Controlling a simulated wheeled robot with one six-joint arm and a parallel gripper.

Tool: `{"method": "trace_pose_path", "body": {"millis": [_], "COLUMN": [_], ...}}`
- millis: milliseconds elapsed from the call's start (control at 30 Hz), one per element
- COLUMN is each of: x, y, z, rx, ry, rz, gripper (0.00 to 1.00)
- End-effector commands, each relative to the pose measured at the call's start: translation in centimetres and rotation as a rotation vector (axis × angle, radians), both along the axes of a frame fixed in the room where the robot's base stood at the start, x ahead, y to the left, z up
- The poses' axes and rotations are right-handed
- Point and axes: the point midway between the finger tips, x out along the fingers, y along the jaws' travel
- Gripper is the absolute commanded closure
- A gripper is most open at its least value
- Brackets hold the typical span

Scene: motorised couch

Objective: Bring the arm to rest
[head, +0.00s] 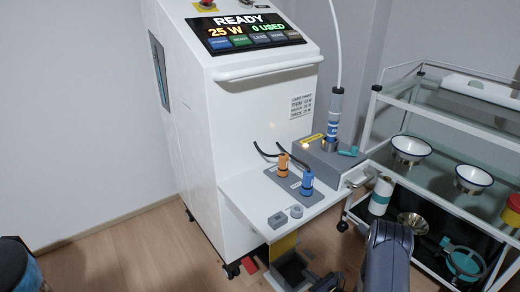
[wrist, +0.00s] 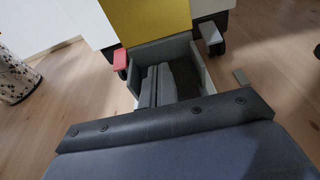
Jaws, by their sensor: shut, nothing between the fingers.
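My gripper (wrist: 158,74) shows in the wrist view as two grey fingers side by side, shut with nothing between them. They appear in front of the open grey box (wrist: 201,74); whether they reach inside it I cannot tell. In the head view my arm comes in at the bottom right, low in front of the white machine (head: 245,130). The fingertips are hard to make out there. The machine's screen (head: 245,32) reads READY, 25 W and 0 USED.
A yellow panel (wrist: 150,18) stands behind the box, with a red piece (wrist: 120,60) beside it. The machine's shelf (head: 240,190) holds an orange plug (head: 283,164) and a blue plug (head: 307,182). A glass-shelved trolley (head: 455,146) stands right.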

Motion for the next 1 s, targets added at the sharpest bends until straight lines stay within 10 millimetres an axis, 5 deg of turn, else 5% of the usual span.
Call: {"method": "trace_pose_path", "body": {"millis": [100, 400, 1000], "x": [-0.2, -0.2, -0.1], "y": [0.4, 0.6, 0.6], "z": [-1.8, -3.2, -3.4], "rx": [0.042, 0.153, 0.213], "ry": [-0.054, -0.209, -0.292], "rz": [0.002, 0.002, 0.002], "gripper": [1.0, 1.0, 1.0]}}
